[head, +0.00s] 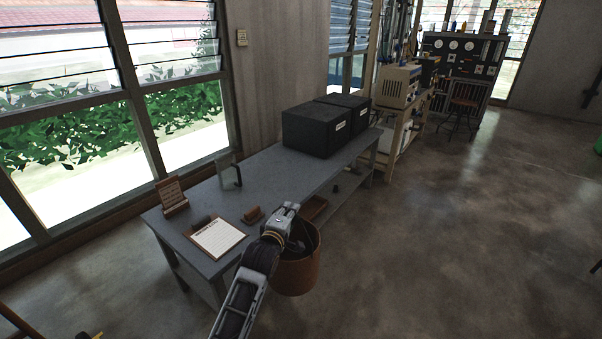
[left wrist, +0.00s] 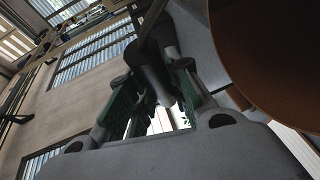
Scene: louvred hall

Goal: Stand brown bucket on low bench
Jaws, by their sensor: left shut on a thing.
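The brown bucket (head: 298,275) hangs upright from my left gripper (head: 292,222), beside the near long edge of the grey bench (head: 275,178). In the head view it shows against the floor; I cannot tell its exact gap to the bench. My left gripper is shut at the top of the bucket, and its fingers partly hide the rim. In the left wrist view the bucket (left wrist: 278,65) fills the upper right, and a dark part lies between the green finger pads (left wrist: 152,105). My right gripper is not in view.
On the bench stand two black boxes (head: 312,132), a clipboard (head: 216,238), a small card stand (head: 171,196), a brown block (head: 252,215) and a dark bracket (head: 238,177). The middle of the top is clear. Open floor (head: 450,240) lies to the right.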

